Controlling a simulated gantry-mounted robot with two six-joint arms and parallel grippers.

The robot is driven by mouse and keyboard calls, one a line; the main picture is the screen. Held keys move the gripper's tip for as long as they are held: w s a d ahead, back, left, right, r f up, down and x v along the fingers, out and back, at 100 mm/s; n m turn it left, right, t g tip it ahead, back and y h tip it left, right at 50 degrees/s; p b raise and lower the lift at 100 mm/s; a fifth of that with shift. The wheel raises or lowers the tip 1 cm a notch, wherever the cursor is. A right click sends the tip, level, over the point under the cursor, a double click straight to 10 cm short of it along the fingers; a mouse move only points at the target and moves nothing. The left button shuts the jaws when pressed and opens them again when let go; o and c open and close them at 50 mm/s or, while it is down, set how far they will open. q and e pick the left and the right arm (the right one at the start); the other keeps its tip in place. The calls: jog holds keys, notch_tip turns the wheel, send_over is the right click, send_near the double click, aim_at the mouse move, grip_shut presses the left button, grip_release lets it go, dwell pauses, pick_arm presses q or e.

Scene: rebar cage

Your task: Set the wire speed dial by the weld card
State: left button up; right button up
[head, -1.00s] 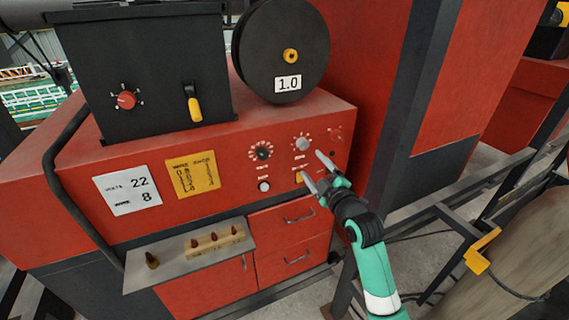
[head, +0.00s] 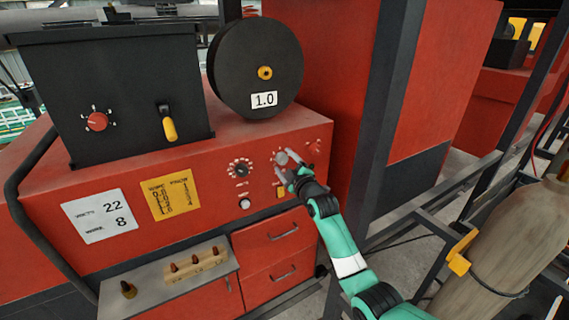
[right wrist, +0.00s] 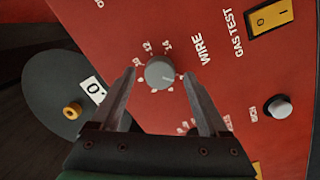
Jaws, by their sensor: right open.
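The wire speed dial is a round grey knob (right wrist: 159,73) labelled WIRE on the red panel. Numbers ring it; its pointer is not clear to me. In the head view the dial (head: 282,158) is partly behind my right gripper (head: 293,166). In the right wrist view my right gripper (right wrist: 157,78) is open, one finger on each side of the knob, with gaps showing. I cannot tell how far the tips are from the panel. The white weld card (head: 98,216) reads volts 22 and wire 8. My left gripper is not in view.
A gas test switch (right wrist: 270,16) and a round button (right wrist: 279,106) are nearby. A yellow chart (head: 171,196), a wire spool (head: 256,75) and a ledge with small tips (head: 196,262) lie around the panel.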

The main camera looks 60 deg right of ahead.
jog(key=shift+w+d, duration=0.1)
jog(key=shift+w, duration=0.05)
jog(key=shift+c, duration=0.3)
grip_shut()
